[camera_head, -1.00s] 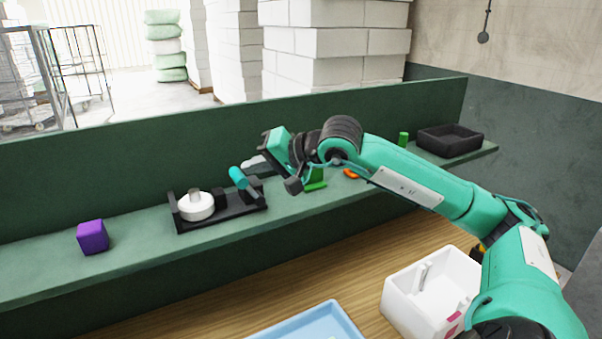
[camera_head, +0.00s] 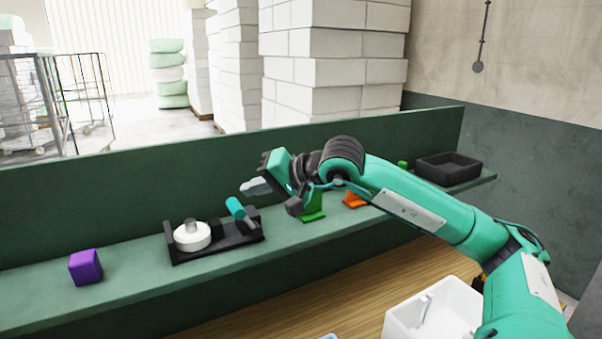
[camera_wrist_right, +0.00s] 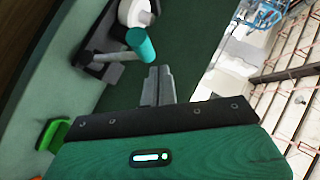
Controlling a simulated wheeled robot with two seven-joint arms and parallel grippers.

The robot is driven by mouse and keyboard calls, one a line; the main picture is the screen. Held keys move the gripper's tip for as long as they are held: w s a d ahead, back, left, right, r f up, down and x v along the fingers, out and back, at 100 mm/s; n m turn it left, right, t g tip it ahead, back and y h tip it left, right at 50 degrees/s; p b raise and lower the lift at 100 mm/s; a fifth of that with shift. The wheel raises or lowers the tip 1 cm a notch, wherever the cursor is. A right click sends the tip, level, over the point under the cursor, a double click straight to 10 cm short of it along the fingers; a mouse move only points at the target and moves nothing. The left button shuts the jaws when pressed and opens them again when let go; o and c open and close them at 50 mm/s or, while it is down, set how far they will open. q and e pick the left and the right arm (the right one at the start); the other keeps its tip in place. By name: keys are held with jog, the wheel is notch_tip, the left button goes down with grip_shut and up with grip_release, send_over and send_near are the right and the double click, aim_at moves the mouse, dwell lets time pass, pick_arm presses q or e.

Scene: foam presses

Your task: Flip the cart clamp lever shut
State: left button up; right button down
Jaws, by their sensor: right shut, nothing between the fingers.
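The cart clamp is a black base (camera_head: 215,246) on the green shelf, holding a white round part (camera_head: 192,237). Its lever has a teal cylindrical handle (camera_head: 235,208) that stands up tilted at the right end of the base. My right gripper (camera_head: 250,188) is shut and empty, just above and to the right of the handle. In the right wrist view the shut fingertips (camera_wrist_right: 158,72) are close beside the teal handle (camera_wrist_right: 141,45); I cannot tell whether they touch. The white part (camera_wrist_right: 135,12) shows beyond. My left gripper is out of view.
A purple cube (camera_head: 85,267) sits left on the shelf (camera_head: 130,277). Green (camera_head: 312,212) and orange (camera_head: 354,200) pieces and a black tray (camera_head: 447,168) lie to the right. The green back wall (camera_head: 90,200) rises behind. A white bin (camera_head: 405,315) stands below.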

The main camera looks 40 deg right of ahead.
pick_arm(q)
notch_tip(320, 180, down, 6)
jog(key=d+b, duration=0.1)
jog(key=b, duration=0.5)
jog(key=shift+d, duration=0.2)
pick_arm(e)
jog(key=r+v, duration=0.1)
jog(key=v, duration=1)
jog(key=shift+w+r, duration=0.25)
jog(key=shift+r, duration=0.05)
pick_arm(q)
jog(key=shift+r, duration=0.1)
pick_arm(e)
jog(key=shift+d, duration=0.25)
